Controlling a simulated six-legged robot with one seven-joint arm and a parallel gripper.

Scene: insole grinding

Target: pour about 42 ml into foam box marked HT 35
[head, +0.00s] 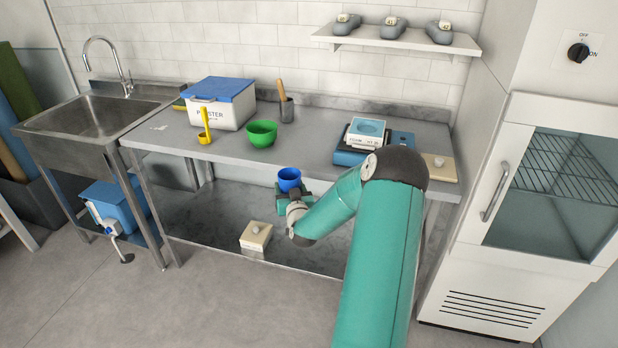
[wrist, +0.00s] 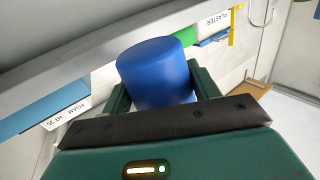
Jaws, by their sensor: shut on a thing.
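The foam box (head: 366,132) is a white block with a pale blue hollow on top. It stands on a blue scale (head: 350,157) at the right of the counter. Its label, FOAM HT 35 (wrist: 70,113), shows in the wrist view, which looks upside down. My gripper (head: 287,192) is shut on a blue cup (head: 289,176), held roughly upright by the counter's front edge, left of and apart from the foam box. The wrist view shows the cup (wrist: 158,72) between the fingers. Its contents cannot be made out.
A green bowl (head: 262,134), yellow scoop (head: 204,124), a wooden-handled tool (head: 286,104) and a PLASTER box (head: 216,112) stand on the counter (head: 310,143). A cabinet (head: 520,220) stands right.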

